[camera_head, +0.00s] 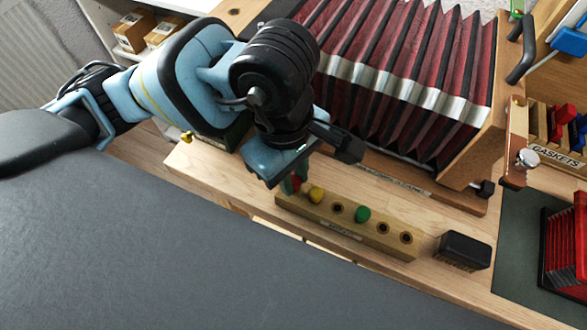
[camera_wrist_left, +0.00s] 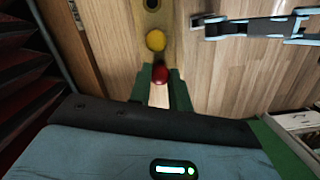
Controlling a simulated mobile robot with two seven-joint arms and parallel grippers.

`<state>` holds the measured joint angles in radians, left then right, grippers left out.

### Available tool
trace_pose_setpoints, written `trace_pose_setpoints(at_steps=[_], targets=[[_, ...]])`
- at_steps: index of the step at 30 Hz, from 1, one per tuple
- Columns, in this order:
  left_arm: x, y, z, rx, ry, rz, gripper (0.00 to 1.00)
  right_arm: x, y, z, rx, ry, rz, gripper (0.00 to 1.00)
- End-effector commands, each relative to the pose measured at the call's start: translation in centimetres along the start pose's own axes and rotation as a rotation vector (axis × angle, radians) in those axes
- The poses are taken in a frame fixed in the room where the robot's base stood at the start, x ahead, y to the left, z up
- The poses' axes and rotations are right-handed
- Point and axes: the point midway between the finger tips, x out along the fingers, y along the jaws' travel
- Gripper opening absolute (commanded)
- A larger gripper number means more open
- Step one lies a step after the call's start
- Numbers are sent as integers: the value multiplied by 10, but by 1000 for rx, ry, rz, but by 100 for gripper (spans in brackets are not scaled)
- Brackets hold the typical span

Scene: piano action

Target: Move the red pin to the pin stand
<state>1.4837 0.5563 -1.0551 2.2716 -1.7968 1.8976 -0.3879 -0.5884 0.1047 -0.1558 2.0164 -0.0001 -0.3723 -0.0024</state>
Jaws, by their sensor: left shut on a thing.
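The red pin (camera_head: 296,183) is between the green fingers of my left gripper (camera_head: 292,182), at the left end of the pin stand (camera_head: 390,246). The stand is a long wooden block with a row of dark holes and a label on its front. In the left wrist view the red pin (camera_wrist_left: 160,75) shows its round head between the fingertips, which are shut on it. I cannot tell whether its lower end is in a hole. A yellow pin (camera_head: 316,195) stands right beside it, and a green pin (camera_head: 362,214) further along.
Large red bellows (camera_head: 400,75) stand behind the stand. A black box (camera_head: 462,251) sits to its right, near a dark green mat (camera_head: 515,245). A rack labelled GASKETS (camera_head: 555,155) is at the right. Bare wood lies left of the stand.

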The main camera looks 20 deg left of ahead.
Motion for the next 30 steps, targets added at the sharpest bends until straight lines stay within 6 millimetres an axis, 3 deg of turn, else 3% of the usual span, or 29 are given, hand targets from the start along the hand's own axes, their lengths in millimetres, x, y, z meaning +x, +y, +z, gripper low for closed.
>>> trace_pose_setpoints(at_steps=[13,14,19,25,27,30], targets=[[1,0,0,0,0,0,0,1,0,1,0,-2,0,0],[1,0,0,0,0,0,22,1,0,1,0,-2,0,0],[1,0,0,0,0,0,44,1,0,1,0,-2,0,0],[1,0,0,0,0,0,45,1,0,1,0,-2,0,0],[1,0,0,0,0,0,54,1,0,1,0,-2,0,0],[1,0,0,0,0,0,56,1,0,1,0,-2,0,0]])
